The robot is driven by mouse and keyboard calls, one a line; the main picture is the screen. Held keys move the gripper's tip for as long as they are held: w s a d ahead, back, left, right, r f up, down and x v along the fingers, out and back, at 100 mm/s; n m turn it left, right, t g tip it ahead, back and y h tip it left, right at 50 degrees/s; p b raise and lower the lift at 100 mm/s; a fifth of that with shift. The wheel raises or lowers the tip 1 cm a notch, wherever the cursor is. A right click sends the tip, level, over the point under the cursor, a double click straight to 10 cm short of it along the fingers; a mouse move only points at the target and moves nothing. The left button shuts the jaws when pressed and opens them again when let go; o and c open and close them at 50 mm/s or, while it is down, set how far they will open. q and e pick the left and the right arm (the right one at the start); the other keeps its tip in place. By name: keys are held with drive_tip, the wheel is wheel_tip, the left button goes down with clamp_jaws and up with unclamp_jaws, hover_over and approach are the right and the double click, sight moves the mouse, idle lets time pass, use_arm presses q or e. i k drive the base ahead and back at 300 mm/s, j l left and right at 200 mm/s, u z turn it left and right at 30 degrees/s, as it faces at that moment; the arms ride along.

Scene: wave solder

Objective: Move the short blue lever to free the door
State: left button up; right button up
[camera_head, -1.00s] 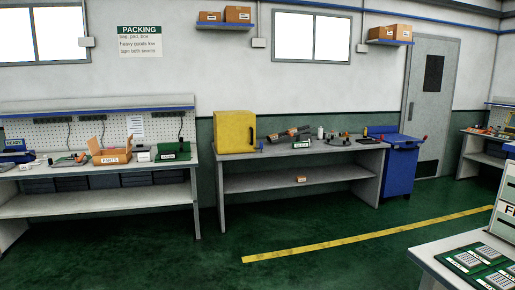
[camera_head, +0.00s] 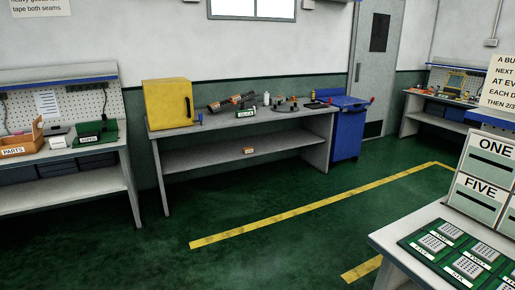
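A yellow cabinet (camera_head: 167,104) stands on the left end of the middle bench. A dark handle-like strip (camera_head: 188,107) shows near its right edge. A small blue upright piece (camera_head: 200,118) shows on the bench beside the cabinet's lower right corner. It may be the short blue lever, but it is too small to tell. The cabinet's front looks shut. Neither of my grippers is in view.
The middle bench (camera_head: 240,147) also holds dark cylindrical parts (camera_head: 231,102) and a green labelled sign (camera_head: 245,113). A blue cart (camera_head: 348,130) stands at its right end. A near table (camera_head: 390,246) fills the lower right. The green floor before the bench is clear.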

sight(201, 115)
drive_tip(key=i, duration=2.65)
drive_tip(key=i+u, duration=0.1)
drive_tip(key=i, duration=0.5)
drive_tip(key=i+l, duration=0.1)
drive_tip(key=i, duration=0.45)
drive_tip(key=i+l+u, duration=0.15)
drive_tip(key=i, duration=0.45)
drive_tip(key=i+l+u, duration=0.1)
drive_tip(key=i, duration=0.5)
drive_tip(key=i+u, duration=0.2)
drive_tip(key=k+l, duration=0.05)
